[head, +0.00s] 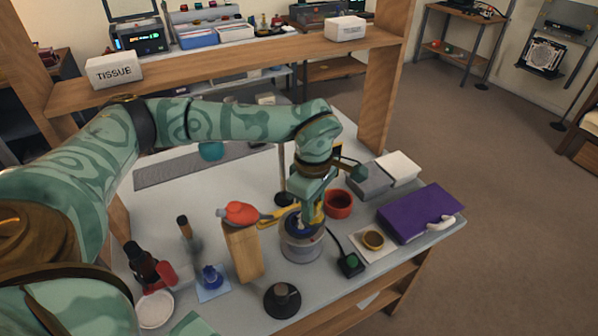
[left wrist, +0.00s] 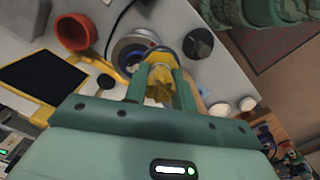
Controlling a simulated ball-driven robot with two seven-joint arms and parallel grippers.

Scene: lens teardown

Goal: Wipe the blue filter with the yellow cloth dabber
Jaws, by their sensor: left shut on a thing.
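My left gripper (head: 311,208) points down over a round grey pot-like holder (head: 301,247) near the table's front. It is shut on the yellow cloth dabber (left wrist: 159,84), whose bunched yellow cloth shows between the fingers in the left wrist view. Blue shows at the top of the holder (head: 292,222), beside the fingers; I take it for the blue filter, partly hidden by the gripper. In the left wrist view the holder's round metal rim (left wrist: 122,47) lies just beyond the dabber. I cannot tell whether the cloth touches the filter. My right gripper is not in view.
A wooden block (head: 243,252) with a red-orange item (head: 241,212) on top stands left of the holder. A red bowl (head: 339,204), a purple case (head: 420,212) and a black box with a green button (head: 350,264) are to the right. A black round piece (head: 282,299) lies in front.

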